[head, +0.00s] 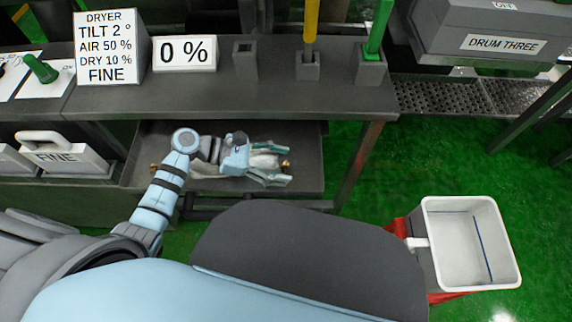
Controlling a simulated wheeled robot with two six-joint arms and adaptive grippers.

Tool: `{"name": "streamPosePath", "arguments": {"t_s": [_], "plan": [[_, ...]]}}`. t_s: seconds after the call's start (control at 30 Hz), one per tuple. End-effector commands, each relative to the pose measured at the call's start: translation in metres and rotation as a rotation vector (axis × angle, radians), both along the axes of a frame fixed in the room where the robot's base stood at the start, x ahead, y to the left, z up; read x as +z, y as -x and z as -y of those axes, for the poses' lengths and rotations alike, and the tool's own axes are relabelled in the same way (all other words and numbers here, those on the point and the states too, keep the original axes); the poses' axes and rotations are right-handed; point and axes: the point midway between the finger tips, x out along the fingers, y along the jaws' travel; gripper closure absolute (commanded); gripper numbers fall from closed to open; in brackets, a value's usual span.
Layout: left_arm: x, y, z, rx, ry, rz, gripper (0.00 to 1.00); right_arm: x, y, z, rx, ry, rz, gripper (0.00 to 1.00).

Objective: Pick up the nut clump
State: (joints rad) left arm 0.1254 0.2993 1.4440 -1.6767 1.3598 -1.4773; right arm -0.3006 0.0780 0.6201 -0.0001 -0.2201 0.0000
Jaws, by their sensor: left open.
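My left gripper (282,165) is open, low over the dark tray (312,150) under the bench, with its fingers pointing right. A small brown lump (286,164), which looks like the nut clump, shows between or just beyond the fingertips. The gripper hides most of it, and I cannot tell whether the fingers touch it. Another small brown bit (153,168) shows at the tray's left end, left of my arm. My right gripper is not in view.
The bench top (230,92) overhangs the tray, and a bench leg (358,165) stands to its right. A FINE container (72,160) is at the left. A white bin (430,235) stands at the right. Green floor is open between the bin and bench.

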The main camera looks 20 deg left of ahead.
Motion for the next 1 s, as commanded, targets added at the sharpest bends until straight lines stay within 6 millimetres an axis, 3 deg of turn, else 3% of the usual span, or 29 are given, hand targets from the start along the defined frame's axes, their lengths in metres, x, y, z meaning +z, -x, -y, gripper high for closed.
{"name": "streamPosePath", "arguments": {"t_s": [0.23, 0.5, 0.93, 1.0], "plan": [[-0.0026, -0.0016, 0.0051, -0.001, -0.001, 0.000, 0.39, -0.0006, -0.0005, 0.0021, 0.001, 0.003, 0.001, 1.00], [-0.0026, -0.0016, 0.0050, -0.001, -0.001, 0.000, 0.82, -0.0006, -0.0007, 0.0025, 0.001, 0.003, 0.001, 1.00], [-0.0003, -0.0014, 0.0049, -0.001, -0.001, 0.000, 0.84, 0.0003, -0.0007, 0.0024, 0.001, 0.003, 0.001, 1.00], [0.0053, -0.0016, 0.0047, -0.001, -0.001, 0.000, 0.91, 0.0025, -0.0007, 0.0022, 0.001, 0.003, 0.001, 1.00]]}}
